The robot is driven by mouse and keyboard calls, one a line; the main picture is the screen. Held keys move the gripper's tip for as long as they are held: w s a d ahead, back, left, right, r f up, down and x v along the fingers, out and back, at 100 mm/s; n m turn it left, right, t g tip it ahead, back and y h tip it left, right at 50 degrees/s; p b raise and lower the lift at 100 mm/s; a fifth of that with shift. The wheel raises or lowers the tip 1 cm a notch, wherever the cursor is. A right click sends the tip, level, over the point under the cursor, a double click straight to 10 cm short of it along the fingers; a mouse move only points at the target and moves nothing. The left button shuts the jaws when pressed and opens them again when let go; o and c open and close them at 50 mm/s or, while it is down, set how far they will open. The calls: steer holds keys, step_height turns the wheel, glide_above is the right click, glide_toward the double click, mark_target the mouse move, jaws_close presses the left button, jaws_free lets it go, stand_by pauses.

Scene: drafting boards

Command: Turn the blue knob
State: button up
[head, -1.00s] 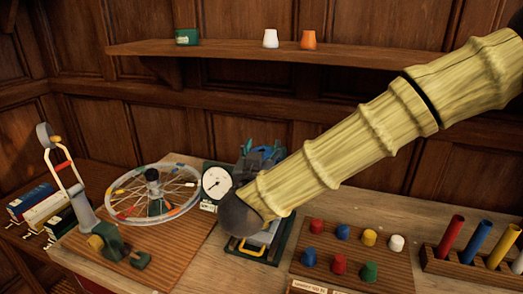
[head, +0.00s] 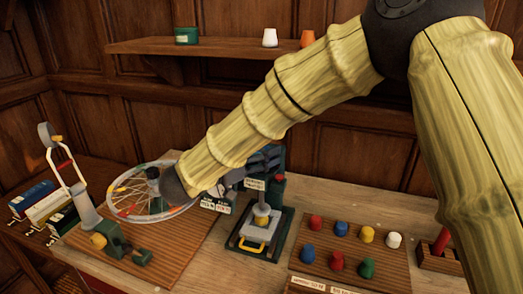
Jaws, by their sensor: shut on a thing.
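A small blue knob-like piece (head: 341,229) stands upright in the back row of a wooden board at the lower right, between a red and a yellow one. My arm crosses the picture from the right to a dark rounded joint over the spoked wheel, well left of the blue piece.
A press with a green base (head: 258,253) and yellow handle stands in the middle. The spoked wheel (head: 128,212) and its stand are at the left, beside books (head: 45,207). A wooden rack (head: 438,262) is at the right. A shelf (head: 222,46) runs above.

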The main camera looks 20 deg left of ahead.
steer(key=shift+m+g+h, duration=0.4)
steer(key=shift+h, duration=0.1)
steer(key=o, duration=1)
steer(key=shift+o, duration=0.2)
step_height(320, 180, up, 10)
